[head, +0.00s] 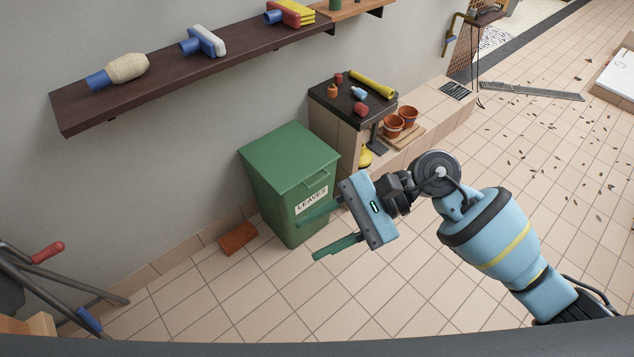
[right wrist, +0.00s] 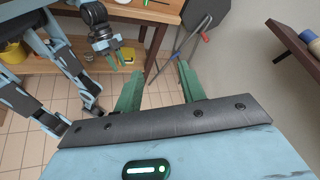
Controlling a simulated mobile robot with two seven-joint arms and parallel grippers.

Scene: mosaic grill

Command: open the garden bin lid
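The green garden bin (head: 280,205) stands on the tiled floor against the wall in the head view, with a white "LEAVES" label on its front. Its green lid (head: 288,157) lies flat and closed, with a handle along the front edge. My right gripper (head: 306,240) is open and empty in front of the bin, below lid height in the picture; its upper finger overlaps the bin's front, and I cannot tell whether it touches. The right wrist view shows its two green fingers (right wrist: 160,67) spread apart. My left gripper (right wrist: 118,52) shows small in that view; its opening is unclear.
A dark wall shelf (head: 170,85) with brushes hangs above the bin. A counter (head: 335,125) with small items stands right behind it, near terracotta pots (head: 398,122). A brick (head: 238,238) lies left of the bin. Floor in front is clear.

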